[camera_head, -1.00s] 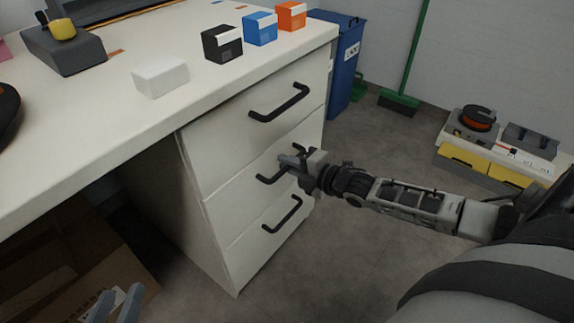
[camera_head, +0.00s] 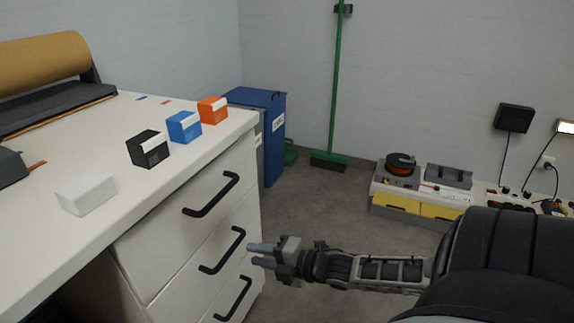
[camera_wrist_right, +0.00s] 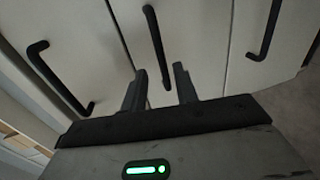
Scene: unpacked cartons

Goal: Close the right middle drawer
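A white drawer cabinet under the desk has three stacked drawers with black bar handles. The middle drawer (camera_head: 190,274) has its handle (camera_head: 223,250) just left of my right gripper (camera_head: 253,254). Its front looks about level with the top drawer (camera_head: 170,232) and bottom drawer (camera_head: 215,300). In the right wrist view my right gripper (camera_wrist_right: 159,80) is open, its fingers apart, facing the middle handle (camera_wrist_right: 155,45). Part of that handle appears between the fingertips; contact cannot be told. The fingers hold nothing. My left gripper is out of view.
The desktop (camera_head: 110,235) above holds a white block (camera_head: 86,192) and black (camera_head: 148,149), blue (camera_head: 184,127) and orange (camera_head: 212,110) boxes. A blue bin (camera_head: 272,135) stands beyond the cabinet. A green broom (camera_head: 333,100) leans at the wall. Open floor lies right of the drawers.

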